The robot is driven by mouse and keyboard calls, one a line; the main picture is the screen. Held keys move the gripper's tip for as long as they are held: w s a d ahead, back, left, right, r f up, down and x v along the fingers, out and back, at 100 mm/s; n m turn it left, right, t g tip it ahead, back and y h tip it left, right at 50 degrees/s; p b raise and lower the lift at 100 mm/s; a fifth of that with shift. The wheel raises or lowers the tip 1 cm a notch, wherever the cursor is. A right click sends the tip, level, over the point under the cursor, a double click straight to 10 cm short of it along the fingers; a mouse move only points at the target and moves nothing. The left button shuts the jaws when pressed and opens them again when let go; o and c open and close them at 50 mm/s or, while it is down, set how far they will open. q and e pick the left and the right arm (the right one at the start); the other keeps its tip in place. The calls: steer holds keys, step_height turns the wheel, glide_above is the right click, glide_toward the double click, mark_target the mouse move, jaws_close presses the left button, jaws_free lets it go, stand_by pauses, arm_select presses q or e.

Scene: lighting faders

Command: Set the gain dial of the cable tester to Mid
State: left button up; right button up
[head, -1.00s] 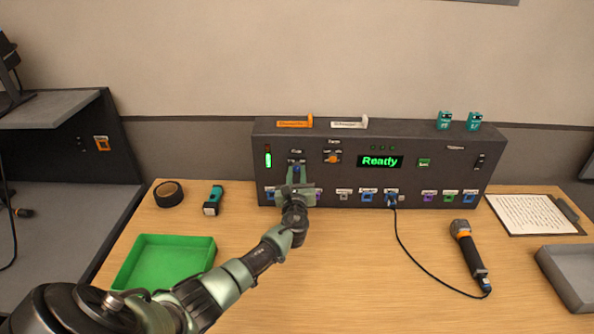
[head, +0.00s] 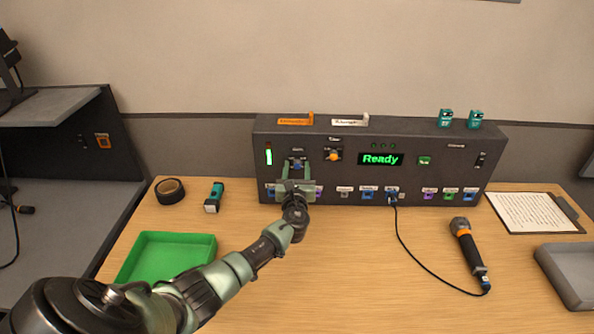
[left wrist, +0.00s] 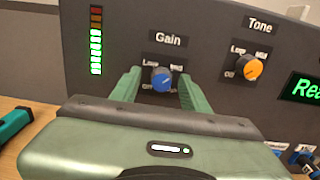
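The cable tester (head: 330,180) is a long dark panel box at the back of the wooden table. Its blue Gain dial (left wrist: 161,79) sits under the "Gain" label, with small position labels around it. A pale mark on the dial seems to point to the upper right, but I cannot read the setting for sure. My left gripper (left wrist: 159,74) is open, one green finger on each side of the dial, with visible gaps. In the head view the left gripper (head: 296,166) reaches the panel there. My right gripper is out of view.
The orange Tone dial (left wrist: 249,67) is right of the Gain dial. The display (head: 380,160) reads "Ready". A level meter (left wrist: 96,50) is lit green. A row of ports runs below; a cable links one to a microphone (head: 468,248). A green tray (head: 165,258) lies at front left.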

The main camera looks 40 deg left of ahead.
arm_select(q)
steer(key=shift+s+d+f, duration=0.2)
steer(key=shift+d, duration=0.05)
steer(key=v, duration=0.7)
steer(key=shift+s, duration=0.15)
stand_by(0.3)
